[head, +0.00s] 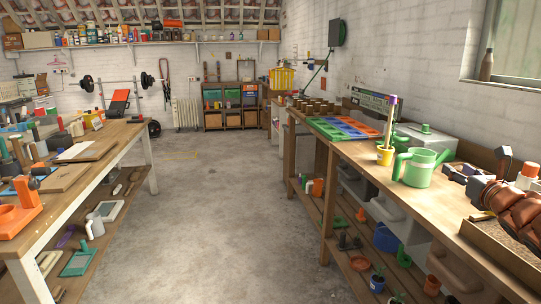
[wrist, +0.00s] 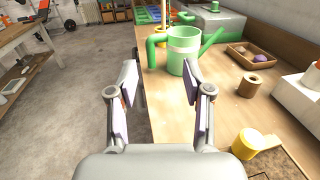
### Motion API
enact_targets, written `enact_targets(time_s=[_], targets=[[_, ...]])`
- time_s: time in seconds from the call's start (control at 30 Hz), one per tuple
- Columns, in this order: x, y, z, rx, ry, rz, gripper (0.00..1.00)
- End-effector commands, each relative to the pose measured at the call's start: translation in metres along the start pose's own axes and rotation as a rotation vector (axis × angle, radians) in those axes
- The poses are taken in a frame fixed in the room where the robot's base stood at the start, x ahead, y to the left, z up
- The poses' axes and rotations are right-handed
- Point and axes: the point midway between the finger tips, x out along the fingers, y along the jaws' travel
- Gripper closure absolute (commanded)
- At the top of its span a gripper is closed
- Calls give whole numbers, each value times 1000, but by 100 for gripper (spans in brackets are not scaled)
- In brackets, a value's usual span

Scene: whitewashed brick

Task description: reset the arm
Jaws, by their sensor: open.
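My gripper (wrist: 160,78) shows in the wrist view, its two fingers spread apart with nothing between them. It hangs over the left edge of the right-hand wooden workbench (wrist: 222,112), with grey floor below on its left. A green watering can (wrist: 183,40) stands on the bench just beyond the right fingertip, which overlaps it in the picture; I cannot tell the exact gap. The can also shows upright in the head view (head: 418,168).
A yellow cup (wrist: 255,142) is close to the right of my gripper. Near it are a brown tray (wrist: 253,57) and a small brown ring-shaped item (wrist: 250,86). The aisle floor (head: 215,215) between the benches is clear.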

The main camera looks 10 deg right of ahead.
Motion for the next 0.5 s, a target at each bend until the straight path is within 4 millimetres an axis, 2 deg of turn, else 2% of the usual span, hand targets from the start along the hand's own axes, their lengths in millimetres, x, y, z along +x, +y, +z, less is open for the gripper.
enact_targets(time_s=[0.27, 0.5], targets=[[8, 9, -20, 195, 62, -74, 50], [15, 29, -44, 430, 129, -162, 50]])
